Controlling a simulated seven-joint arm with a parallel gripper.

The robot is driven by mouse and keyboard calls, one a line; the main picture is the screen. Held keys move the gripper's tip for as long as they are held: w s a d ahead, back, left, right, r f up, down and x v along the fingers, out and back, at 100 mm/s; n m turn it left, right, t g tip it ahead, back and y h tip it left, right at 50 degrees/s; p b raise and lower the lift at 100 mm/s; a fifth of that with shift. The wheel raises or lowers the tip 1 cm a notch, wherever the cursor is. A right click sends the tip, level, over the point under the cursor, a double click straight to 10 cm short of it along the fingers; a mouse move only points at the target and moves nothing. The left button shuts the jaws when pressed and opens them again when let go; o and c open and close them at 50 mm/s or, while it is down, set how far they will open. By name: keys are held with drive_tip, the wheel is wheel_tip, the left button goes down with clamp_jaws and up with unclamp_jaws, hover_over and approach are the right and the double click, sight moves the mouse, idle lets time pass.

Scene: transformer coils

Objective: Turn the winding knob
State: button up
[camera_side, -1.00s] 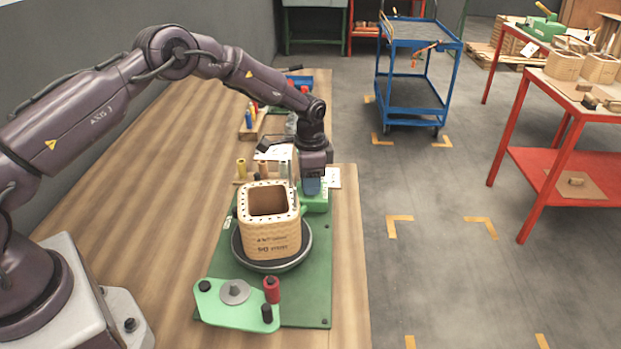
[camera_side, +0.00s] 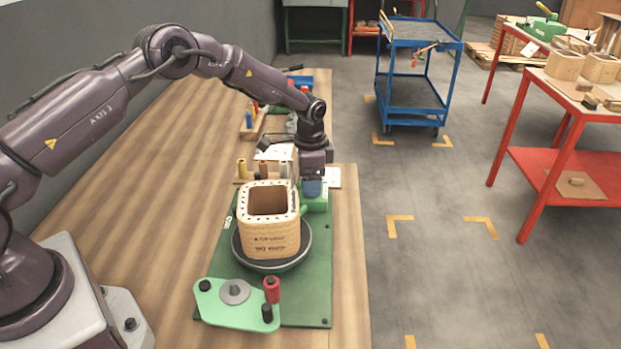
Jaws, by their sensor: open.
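A tan, square-sided coil (camera_side: 270,235) with a hollow middle and dark holes around its rim stands upright in a dark round dish (camera_side: 268,266) on the green base plate (camera_side: 315,270). My gripper (camera_side: 312,187) points down just behind and to the right of the coil, at a small green block (camera_side: 318,204) on the plate. A blue part shows at its fingertips; I cannot tell whether it is touched. The jaws are open, though the fingers are partly hidden.
Several small spools (camera_side: 243,168) stand behind the coil, close to my gripper. White papers (camera_side: 333,178) lie nearby. The wooden table (camera_side: 180,200) is clear to the left. A blue cart (camera_side: 412,90) and a red table (camera_side: 550,170) stand apart on the floor.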

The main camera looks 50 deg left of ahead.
sight(302, 198)
wheel_tip(302, 198, up, 13)
idle(0.4)
drive_tip(key=shift+f, duration=0.15)
drive_tip(key=s+d+r+n+t, duration=0.1)
drive_tip(key=s+r, duration=0.4)
drive_tip(key=s, duration=0.6)
drive_tip(key=s+d+r+n+t, duration=0.1)
drive_tip(key=s+r+n, duration=0.3)
drive_tip(key=s, duration=0.7)
drive_tip(key=s+d+r+n+t, duration=0.1)
drive_tip(key=s+r+n+t, duration=0.1)
drive_tip(key=s+r, duration=0.6)
drive_tip(key=s+t, duration=0.1)
drive_tip(key=s, duration=0.3)
drive_tip(key=shift+d+t, duration=0.3)
drive_tip(key=shift+d, duration=0.1)
drive_tip(key=shift+c, duration=0.2)
